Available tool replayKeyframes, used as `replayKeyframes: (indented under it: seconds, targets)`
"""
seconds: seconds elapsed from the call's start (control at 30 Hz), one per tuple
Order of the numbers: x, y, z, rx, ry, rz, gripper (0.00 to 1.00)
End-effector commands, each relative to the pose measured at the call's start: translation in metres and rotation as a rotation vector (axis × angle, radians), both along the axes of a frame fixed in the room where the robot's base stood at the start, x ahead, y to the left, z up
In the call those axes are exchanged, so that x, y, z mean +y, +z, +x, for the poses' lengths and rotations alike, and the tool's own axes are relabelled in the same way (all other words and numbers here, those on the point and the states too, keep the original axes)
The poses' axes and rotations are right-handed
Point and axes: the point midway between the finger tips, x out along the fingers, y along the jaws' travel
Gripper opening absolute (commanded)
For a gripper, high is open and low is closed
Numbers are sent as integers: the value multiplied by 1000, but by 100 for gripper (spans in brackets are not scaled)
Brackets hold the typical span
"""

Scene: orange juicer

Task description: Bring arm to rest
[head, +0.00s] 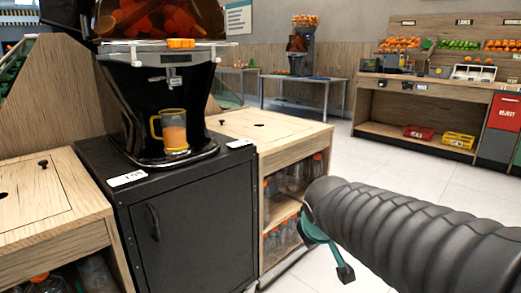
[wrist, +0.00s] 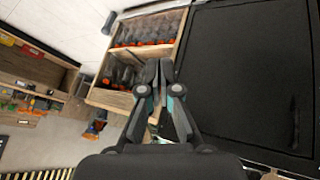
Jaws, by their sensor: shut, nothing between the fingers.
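My gripper (wrist: 160,75) is shut and empty in the wrist view, its fingertips together in front of the bottle shelves and the edge of the black cabinet. The black juicer (head: 155,95) stands on the black cabinet (head: 190,220). A glass mug with a yellow handle (head: 172,131), holding orange juice, stands upright on the juicer's base under the spout. My gripper is apart from the mug and the juicer.
A wooden cabinet with shelves of bottles (head: 285,155) stands right of the black cabinet, close to my arm. A wooden counter (head: 115,222) adjoins it at left. A fruit stand (head: 440,88) with crates is at the back right. The tiled floor (head: 400,165) between is clear.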

Motion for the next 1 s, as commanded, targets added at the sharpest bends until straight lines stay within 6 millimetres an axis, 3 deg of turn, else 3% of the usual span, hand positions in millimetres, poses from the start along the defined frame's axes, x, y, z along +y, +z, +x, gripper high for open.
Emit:
replayKeyframes:
  seconds: [0.03, 0.2, 0.33, 0.47, 0.63, 1.0]
  targets:
    - [-10, -2, -33, 59, -62, 42, 0]
    - [-22, -20, -124, 215, -216, 177, 0]
    - [-26, -19, -165, 231, -277, 250, 0]
    - [-34, -7, -181, 182, -306, 271, 0]
    - [-41, 12, -185, 127, -325, 281, 0]
    - [-43, 12, -184, 125, -332, 280, 0]
